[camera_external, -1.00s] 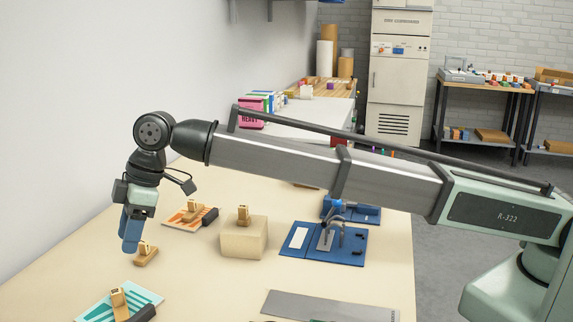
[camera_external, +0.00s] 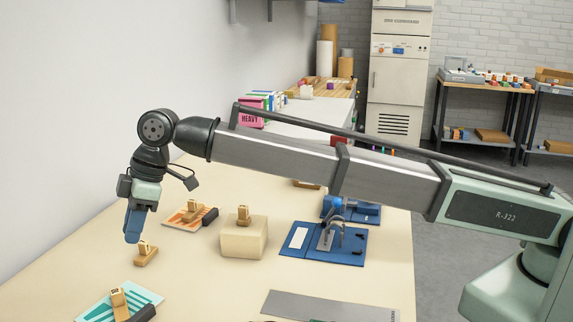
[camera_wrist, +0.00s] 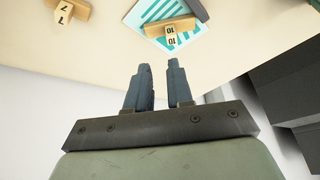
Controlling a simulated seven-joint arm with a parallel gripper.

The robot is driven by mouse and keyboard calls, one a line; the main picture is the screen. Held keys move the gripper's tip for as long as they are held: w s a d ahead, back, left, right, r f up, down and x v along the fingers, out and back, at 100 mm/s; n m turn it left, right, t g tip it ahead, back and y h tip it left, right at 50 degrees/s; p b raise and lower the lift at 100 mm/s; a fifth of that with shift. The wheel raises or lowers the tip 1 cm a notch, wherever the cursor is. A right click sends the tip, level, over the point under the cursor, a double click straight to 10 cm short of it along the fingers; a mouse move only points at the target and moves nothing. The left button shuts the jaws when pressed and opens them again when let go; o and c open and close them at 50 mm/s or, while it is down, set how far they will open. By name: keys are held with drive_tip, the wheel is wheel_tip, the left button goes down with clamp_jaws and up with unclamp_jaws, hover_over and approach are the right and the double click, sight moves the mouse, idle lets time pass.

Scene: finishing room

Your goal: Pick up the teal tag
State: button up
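The teal tag (camera_external: 89,312) is a white card with teal stripes, lying at the table's lower left in the external view. A small wooden piece (camera_external: 119,302) sits on it, and a dark bar lies at its right edge. In the wrist view the teal tag (camera_wrist: 197,50) is near the top, and the wooden piece on it is marked 10. My gripper (camera_external: 132,240) points down above the table, beyond the tag. In the wrist view my gripper (camera_wrist: 159,67) has its two blue fingers apart, with nothing between them.
A loose wooden piece (camera_external: 146,255) stands just below my fingertips. An orange-striped card (camera_external: 179,222) with another wooden piece, a beige block (camera_external: 243,241) and a blue fixture (camera_external: 350,250) stand to the right. A grey metal plate (camera_external: 325,308) lies at the front.

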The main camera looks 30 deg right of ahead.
drive_tip(key=w+d+r+m+t, duration=0.1)
drive_tip(key=w+d+m, duration=0.1)
drive_tip(key=w+d, duration=1.05)
drive_tip(key=w+d+m+t, duration=0.1)
drive_tip(key=w+d+m, duration=0.2)
drive_tip(key=w+d, duration=0.95)
drive_tip(key=w+d+m+t, duration=0.1)
drive_tip(key=w+d, duration=0.5)
drive_tip(key=d, duration=0.3)
drive_tip(key=w+d+r+m+h, duration=0.1)
drive_tip(key=w+d, duration=0.4)
drive_tip(key=d, duration=0.4)
drive_tip(key=w+d+m+t, duration=0.1)
drive_tip(key=w+d+m, duration=0.1)
drive_tip(key=w+d, duration=0.5)
drive_tip(key=d+r+m+h, duration=0.1)
drive_tip(key=d+m+h, duration=0.3)
drive_tip(key=d, duration=3.4)
drive_tip(key=m+g, duration=0.4)
drive_tip(key=m, duration=1)
hover_over(383, 151)
drive_tip(key=w+d, duration=0.2)
drive_tip(key=f, duration=0.9)
drive_tip(key=shift+s+f, duration=0.25)
drive_tip(key=shift+f, duration=0.15)
drive_tip(key=shift+a+f, duration=0.2)
drive_tip(key=shift+f, duration=2.4)
